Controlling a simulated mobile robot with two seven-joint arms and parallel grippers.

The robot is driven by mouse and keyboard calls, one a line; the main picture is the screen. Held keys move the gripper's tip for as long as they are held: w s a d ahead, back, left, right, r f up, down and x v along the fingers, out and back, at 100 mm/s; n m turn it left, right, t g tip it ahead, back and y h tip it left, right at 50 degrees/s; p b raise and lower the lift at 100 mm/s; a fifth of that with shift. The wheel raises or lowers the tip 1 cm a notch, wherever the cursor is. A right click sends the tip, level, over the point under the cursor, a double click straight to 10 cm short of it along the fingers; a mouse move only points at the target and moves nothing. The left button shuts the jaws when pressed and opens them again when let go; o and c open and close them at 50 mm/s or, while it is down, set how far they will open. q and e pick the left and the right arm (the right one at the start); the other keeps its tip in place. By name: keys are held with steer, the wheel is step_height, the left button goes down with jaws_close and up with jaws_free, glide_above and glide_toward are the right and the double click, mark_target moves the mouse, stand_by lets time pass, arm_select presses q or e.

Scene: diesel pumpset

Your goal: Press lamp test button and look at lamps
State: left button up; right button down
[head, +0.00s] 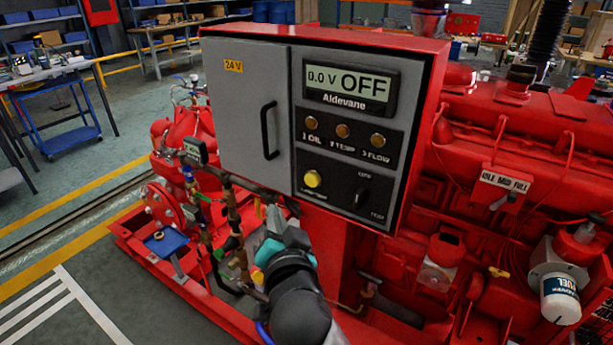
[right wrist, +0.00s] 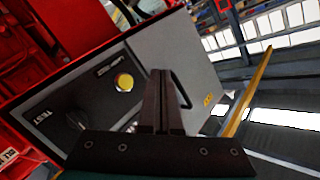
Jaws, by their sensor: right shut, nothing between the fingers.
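A red control box holds a dark panel (head: 336,172) in the head view. Its round yellow button (head: 313,178) sits at the lower left; it also shows in the right wrist view (right wrist: 124,82). Three amber-brown lamps (head: 343,130), labelled OIL, TEMP and FLOW, sit in a row above and look dim. The display (head: 349,88) reads "0.0 V OFF". My right gripper (head: 272,222) is below and left of the button in the head view, its fingertips hard to make out. In the right wrist view its fingers (right wrist: 161,74) are shut and empty, apart from the button. My left gripper is not in view.
A black rotary switch (head: 362,195) is right of the button. The box's grey door (head: 243,110) is closed, with a black handle (head: 269,130). Pipes (head: 234,225) run left of my right arm. The red engine (head: 510,130) fills the right side.

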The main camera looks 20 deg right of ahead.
mark_target(305, 179)
steer(key=w+d+p, duration=0.1)
steer(key=w+d, duration=0.4)
steer(key=d, duration=0.2)
steer(key=shift+w, duration=0.25)
stand_by(0.3)
steer(key=shift+d, duration=0.1)
stand_by(1.8)
steer(key=shift+w+d, duration=0.25)
steer(key=shift+w+d+p, duration=0.25)
steer(key=shift+d+p, duration=0.05)
steer(key=shift+d, duration=0.05)
stand_by(0.9)
steer(key=shift+s+a, duration=0.55)
steer(key=shift+a, duration=0.1)
steer(key=shift+a, duration=0.1)
